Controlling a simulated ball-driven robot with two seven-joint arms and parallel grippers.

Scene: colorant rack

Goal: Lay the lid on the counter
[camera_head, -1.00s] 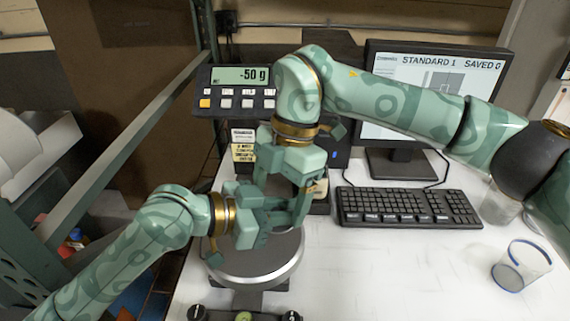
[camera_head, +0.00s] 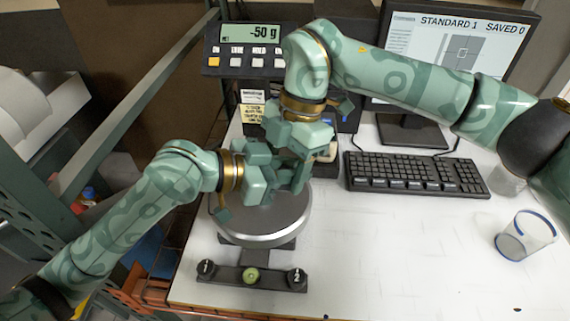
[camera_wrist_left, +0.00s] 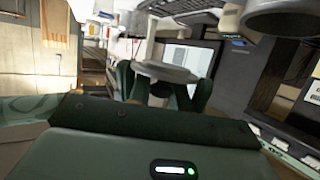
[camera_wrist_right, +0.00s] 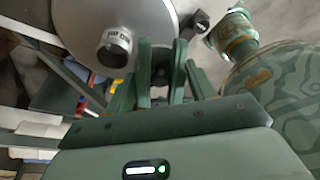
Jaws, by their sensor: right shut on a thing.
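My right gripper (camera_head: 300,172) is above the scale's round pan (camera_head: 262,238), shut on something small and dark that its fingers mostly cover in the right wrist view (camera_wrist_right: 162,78). My left gripper (camera_head: 270,186) is close beside it, with its fingers apart in the left wrist view (camera_wrist_left: 165,92). A grey disc (camera_wrist_left: 165,72) with a thin stem shows between those fingers; I cannot tell whether it is the lid or touches them. The lid is not clearly identifiable in the head view. The white counter (camera_head: 400,255) lies to the right.
The scale display (camera_head: 262,38) reads -50 g. A keyboard (camera_head: 415,172) and monitor (camera_head: 455,45) stand at the back right. A bar with knobs (camera_head: 251,276) is in front of the scale. The front middle counter is bare.

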